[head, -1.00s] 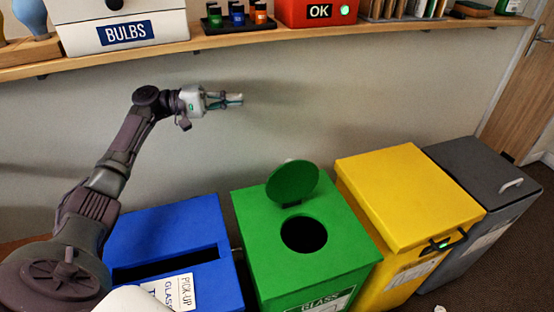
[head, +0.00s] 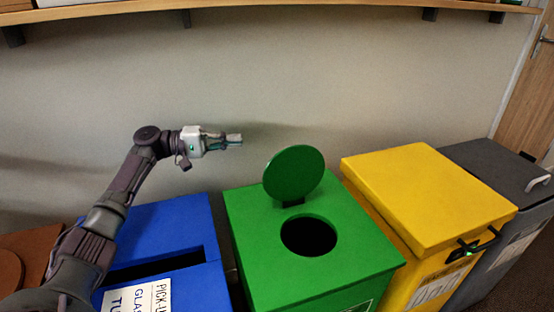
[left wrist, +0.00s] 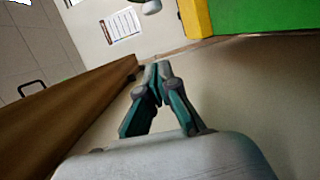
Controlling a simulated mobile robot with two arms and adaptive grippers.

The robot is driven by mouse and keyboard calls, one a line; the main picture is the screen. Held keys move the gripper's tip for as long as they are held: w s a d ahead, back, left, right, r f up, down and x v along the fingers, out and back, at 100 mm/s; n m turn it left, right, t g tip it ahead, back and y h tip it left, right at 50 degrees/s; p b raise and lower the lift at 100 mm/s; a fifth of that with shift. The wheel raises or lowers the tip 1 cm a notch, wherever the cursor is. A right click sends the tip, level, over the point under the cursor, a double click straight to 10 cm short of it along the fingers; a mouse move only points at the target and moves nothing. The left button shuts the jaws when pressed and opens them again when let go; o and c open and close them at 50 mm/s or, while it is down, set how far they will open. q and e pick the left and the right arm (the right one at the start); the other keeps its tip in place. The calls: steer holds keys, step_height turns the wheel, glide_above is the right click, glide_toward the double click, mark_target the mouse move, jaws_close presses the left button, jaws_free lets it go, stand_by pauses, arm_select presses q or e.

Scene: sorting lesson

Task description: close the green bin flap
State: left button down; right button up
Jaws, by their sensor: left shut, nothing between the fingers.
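The green bin (head: 345,253) stands in the middle of the row, with a round hole in its top. Its round green flap (head: 294,173) stands up, tilted back behind the hole, so the hole is open. My left gripper (head: 238,139) is shut and empty, above and to the left of the flap, apart from it. In the left wrist view its fingertips (left wrist: 159,70) meet, with part of a green surface (left wrist: 259,16) at the upper right. My right gripper is not in view.
A blue bin (head: 187,226) with a slot stands left of the green one. A yellow bin (head: 425,193) with a black latch and a grey bin (head: 490,175) stand to the right. A wooden shelf (head: 270,14) runs along the wall above. The wall space between is clear.

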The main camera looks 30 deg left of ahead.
mark_target(292, 173)
arm_select(q)
steer(key=w+d, duration=0.3)
steer(key=d, duration=0.8)
steer(key=shift+d, duration=0.15)
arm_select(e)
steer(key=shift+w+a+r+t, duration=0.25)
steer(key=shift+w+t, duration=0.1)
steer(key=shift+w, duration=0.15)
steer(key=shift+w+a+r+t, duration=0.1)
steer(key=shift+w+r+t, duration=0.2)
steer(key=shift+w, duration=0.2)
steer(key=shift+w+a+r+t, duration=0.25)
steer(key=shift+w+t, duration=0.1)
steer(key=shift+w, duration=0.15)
arm_select(q)
steer(key=shift+f, duration=0.1)
